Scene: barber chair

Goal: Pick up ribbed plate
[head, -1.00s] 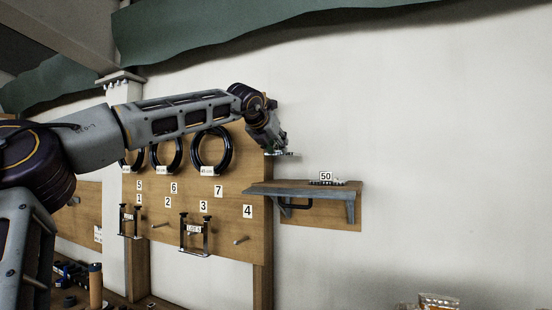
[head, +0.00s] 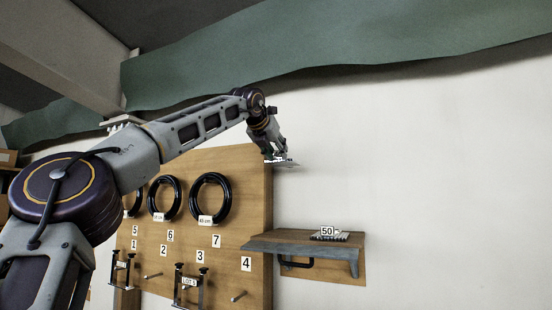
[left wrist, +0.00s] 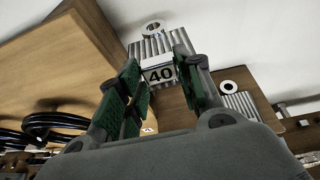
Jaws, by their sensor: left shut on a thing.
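A grey ribbed plate (left wrist: 150,46) with a round hole at its far end and a white "40" tag sits between the green-padded fingers of my left gripper (left wrist: 160,72) in the left wrist view. In the head view my left gripper (head: 274,150) is shut on this plate (head: 284,163), which shows as a thin, nearly level slab. It is in the air above the wall shelf, by the board's upper right edge. A second ribbed plate (head: 330,237) with a "50" tag lies on the shelf; a ribbed plate (left wrist: 242,101) also shows beyond the right finger. My right gripper is not in view.
The wooden shelf (head: 280,244) sticks out from the wall on a bracket. Left of it a wooden board (head: 250,205) carries black rings (head: 210,198), pegs, number tags and black metal frames (head: 188,290). The wall right of the gripper is bare.

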